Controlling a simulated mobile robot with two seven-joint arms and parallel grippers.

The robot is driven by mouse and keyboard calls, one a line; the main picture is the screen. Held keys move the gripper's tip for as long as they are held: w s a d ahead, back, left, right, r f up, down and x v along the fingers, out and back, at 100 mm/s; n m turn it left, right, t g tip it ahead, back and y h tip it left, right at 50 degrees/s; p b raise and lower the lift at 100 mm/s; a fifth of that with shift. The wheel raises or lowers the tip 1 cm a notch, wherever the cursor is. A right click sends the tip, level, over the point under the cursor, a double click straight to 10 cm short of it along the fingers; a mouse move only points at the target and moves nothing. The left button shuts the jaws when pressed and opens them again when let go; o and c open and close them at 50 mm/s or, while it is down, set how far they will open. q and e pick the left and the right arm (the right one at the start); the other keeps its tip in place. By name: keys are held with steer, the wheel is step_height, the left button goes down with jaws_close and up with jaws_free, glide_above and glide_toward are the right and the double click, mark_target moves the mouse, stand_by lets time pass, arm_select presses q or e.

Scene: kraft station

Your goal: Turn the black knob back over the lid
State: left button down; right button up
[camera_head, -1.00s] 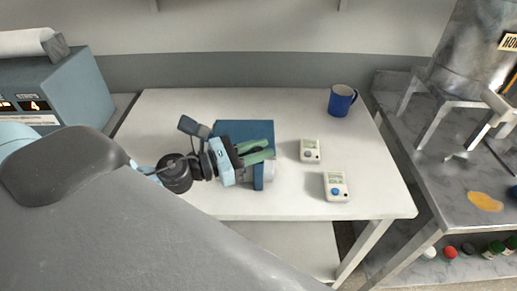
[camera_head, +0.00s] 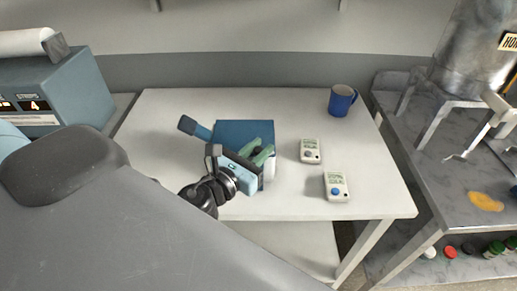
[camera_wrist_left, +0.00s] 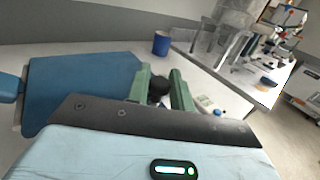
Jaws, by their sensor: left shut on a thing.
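The blue lid (camera_head: 245,131) lies flat on the table; in the left wrist view it is the blue panel (camera_wrist_left: 85,88) at left. My left gripper (camera_head: 263,152) is over the lid's near right side, its green fingers pointing up and right. In the left wrist view, the black knob (camera_wrist_left: 158,88) sits between my left gripper's green fingers (camera_wrist_left: 160,85), which are shut on it. In the head view the knob is hidden by the gripper. My right gripper is not in view.
A blue mug (camera_head: 341,100) stands at the table's back right. Two small white devices, one nearer the back (camera_head: 310,151) and one nearer the front (camera_head: 336,187), lie right of the lid. The table's right side is mostly clear.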

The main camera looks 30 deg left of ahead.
arm_select(q)
steer(key=n+g+y, duration=0.1)
steer(key=n+y, duration=0.2)
steer(key=y, duration=0.2)
steer(key=n+g+y, duration=0.1)
steer(key=n+y, duration=0.2)
steer(key=y, duration=0.2)
steer(key=shift+d+n, duration=0.1)
steer(key=shift+n, duration=0.2)
steer(key=n+g+y, duration=0.5)
steer(key=y, duration=0.1)
steer(key=shift+g, duration=0.3)
steer(key=c, duration=1.3)
jaws_free()
